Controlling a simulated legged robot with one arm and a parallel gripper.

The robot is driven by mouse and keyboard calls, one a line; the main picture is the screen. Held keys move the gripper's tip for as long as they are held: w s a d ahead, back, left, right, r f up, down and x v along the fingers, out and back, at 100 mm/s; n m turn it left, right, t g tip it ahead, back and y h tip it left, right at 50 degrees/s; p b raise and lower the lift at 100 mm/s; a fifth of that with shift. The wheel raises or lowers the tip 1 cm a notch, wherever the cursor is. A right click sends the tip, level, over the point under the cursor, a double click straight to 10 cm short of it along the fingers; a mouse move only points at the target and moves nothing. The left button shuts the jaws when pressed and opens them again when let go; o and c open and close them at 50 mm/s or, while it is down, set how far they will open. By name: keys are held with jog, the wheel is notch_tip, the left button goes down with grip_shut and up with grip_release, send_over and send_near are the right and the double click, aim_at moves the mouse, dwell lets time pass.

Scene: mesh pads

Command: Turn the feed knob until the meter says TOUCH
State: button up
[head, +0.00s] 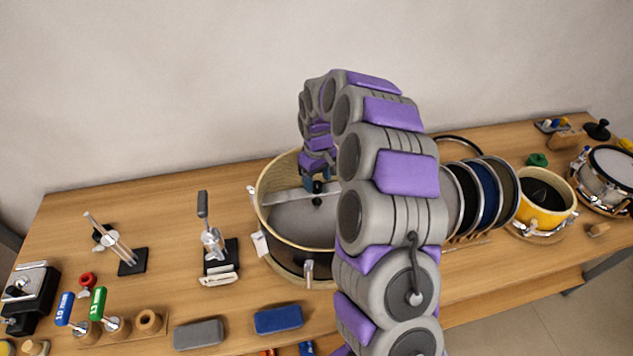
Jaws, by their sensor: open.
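My arm arches over the bench and reaches down into a large open drum shell (283,238). My gripper (317,188) is small in the picture, above the drum's interior, and is open. A light bar (285,197) spans the drum near its back. A small dark round part (316,201) sits just under my gripper; it may be the feed knob, but I cannot tell for sure. Whether my fingers touch it is too small to tell. No meter reading can be made out. My arm hides the drum's right side.
Left of the drum stand a clamp-like tool (213,243) and another metal stand (122,246). Grey (198,334) and blue (279,319) blocks lie in front. Right are racked round discs (486,192), a yellow drum (545,205) and a snare drum (606,180). The bench's back left is clear.

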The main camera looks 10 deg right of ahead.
jog(key=shift+f, duration=0.5)
jog(key=shift+a, duration=0.4)
jog(key=shift+c, duration=0.6)
jog(key=shift+d, duration=0.25)
jog(key=c, duration=0.9)
